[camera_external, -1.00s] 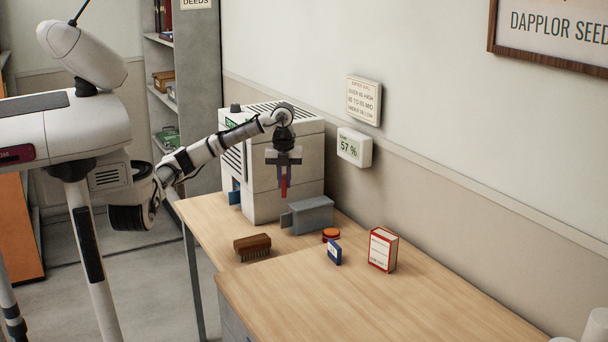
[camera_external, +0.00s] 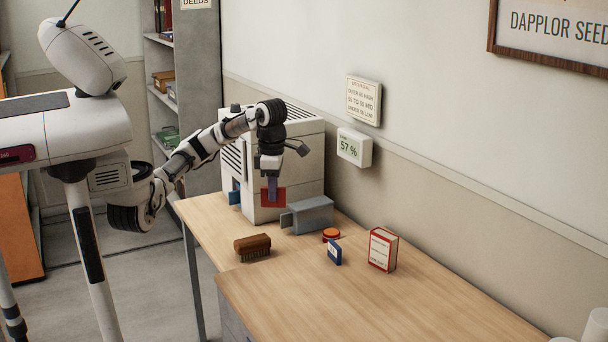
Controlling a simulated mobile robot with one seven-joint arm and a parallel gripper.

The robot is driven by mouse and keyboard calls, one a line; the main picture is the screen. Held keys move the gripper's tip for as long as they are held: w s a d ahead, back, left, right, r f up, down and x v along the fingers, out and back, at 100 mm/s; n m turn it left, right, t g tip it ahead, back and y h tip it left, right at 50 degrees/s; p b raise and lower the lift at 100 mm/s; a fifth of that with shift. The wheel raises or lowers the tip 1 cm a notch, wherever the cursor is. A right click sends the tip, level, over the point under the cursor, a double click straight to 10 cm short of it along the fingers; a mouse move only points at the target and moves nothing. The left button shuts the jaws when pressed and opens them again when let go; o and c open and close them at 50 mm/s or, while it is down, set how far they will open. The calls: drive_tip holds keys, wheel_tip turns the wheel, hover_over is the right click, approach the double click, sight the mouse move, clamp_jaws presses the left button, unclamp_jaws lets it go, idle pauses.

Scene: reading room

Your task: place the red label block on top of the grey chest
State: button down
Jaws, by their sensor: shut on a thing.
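My gripper (camera_external: 272,181) is shut on the red label block (camera_external: 280,197) and holds it in the air in front of the pale machine. A finger covers the middle of the block, with red showing on both sides. The small grey chest (camera_external: 313,214) stands on the wooden table, to the right of the block and lower in the picture. Its top looks bare. The block is apart from the chest.
The pale boxy machine (camera_external: 290,150) stands behind my gripper.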

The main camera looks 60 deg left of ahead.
drive_tip(key=s+f+m, duration=0.1)
drive_tip(key=f, duration=0.5)
drive_tip(key=d+f, duration=0.1)
drive_tip(key=f, duration=0.6)
drive_tip(key=s+f+m, duration=0.1)
drive_tip(key=f, duration=0.6)
drive_tip(key=shift+s+d+m, duration=0.25)
drive_tip(key=shift+s+m, duration=0.05)
drive_tip(key=shift+f, duration=0.2)
drive_tip(key=c, duration=1.4)
unclamp_jaws()
drive_tip(key=shift+r, duration=0.1)
drive_tip(key=shift+c, duration=0.2)
drive_tip(key=shift+r, duration=0.1)
wheel_tip(320, 180, up, 12)
drive_tip(key=shift+b, duration=0.3)
